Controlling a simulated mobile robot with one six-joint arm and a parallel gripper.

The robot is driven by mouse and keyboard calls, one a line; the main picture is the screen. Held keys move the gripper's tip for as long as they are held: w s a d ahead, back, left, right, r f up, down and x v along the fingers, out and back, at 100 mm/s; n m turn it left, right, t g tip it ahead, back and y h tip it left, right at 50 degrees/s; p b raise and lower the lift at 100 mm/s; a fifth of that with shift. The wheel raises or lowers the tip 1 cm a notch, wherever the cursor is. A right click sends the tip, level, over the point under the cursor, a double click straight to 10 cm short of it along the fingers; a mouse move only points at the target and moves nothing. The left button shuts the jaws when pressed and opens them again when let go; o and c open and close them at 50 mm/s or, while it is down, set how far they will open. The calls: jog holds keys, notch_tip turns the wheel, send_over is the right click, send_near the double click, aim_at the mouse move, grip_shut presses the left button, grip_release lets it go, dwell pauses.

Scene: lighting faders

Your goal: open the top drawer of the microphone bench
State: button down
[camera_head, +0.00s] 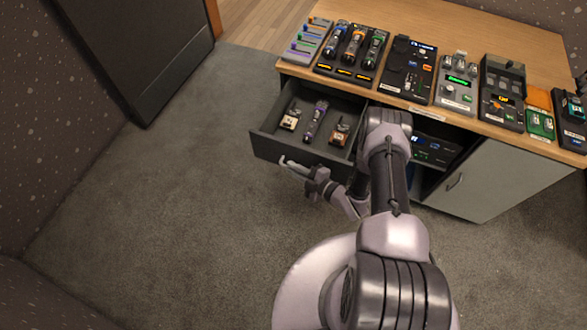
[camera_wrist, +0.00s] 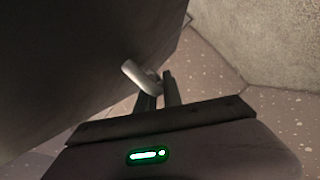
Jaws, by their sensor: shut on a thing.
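The top drawer (camera_head: 265,147) of the wooden-topped microphone bench (camera_head: 455,22) stands pulled out at the bench's left part, with its inside showing. A purple microphone (camera_head: 315,117) lies in it between two small boxes, a pale one (camera_head: 290,121) and a brown one (camera_head: 339,134). My gripper (camera_head: 301,169) is at the front face of the drawer, shut on its silver handle (camera_head: 289,162). In the wrist view the handle (camera_wrist: 136,73) sits at the tips of my gripper (camera_wrist: 160,88), beside the dark drawer front (camera_wrist: 70,60). My arm hides the drawer's right end.
Several microphones (camera_head: 353,46), a fader panel (camera_head: 311,38) and control boxes (camera_head: 409,66) stand on the bench top. A grey cabinet door (camera_head: 490,180) is closed at right, beside an open shelf (camera_head: 435,150). A dark cabinet (camera_head: 140,50) stands at left. The carpet (camera_head: 160,200) left of the drawer is clear.

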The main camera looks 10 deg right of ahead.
jog(key=shift+w, duration=0.1)
jog(key=c, duration=1.8)
grip_release()
jog(key=shift+d, duration=0.1)
jog(key=shift+o, duration=0.2)
jog(key=p+v, duration=0.4)
jog(key=v, duration=1.3)
jog(key=shift+s, duration=0.25)
jog(key=shift+d, duration=0.1)
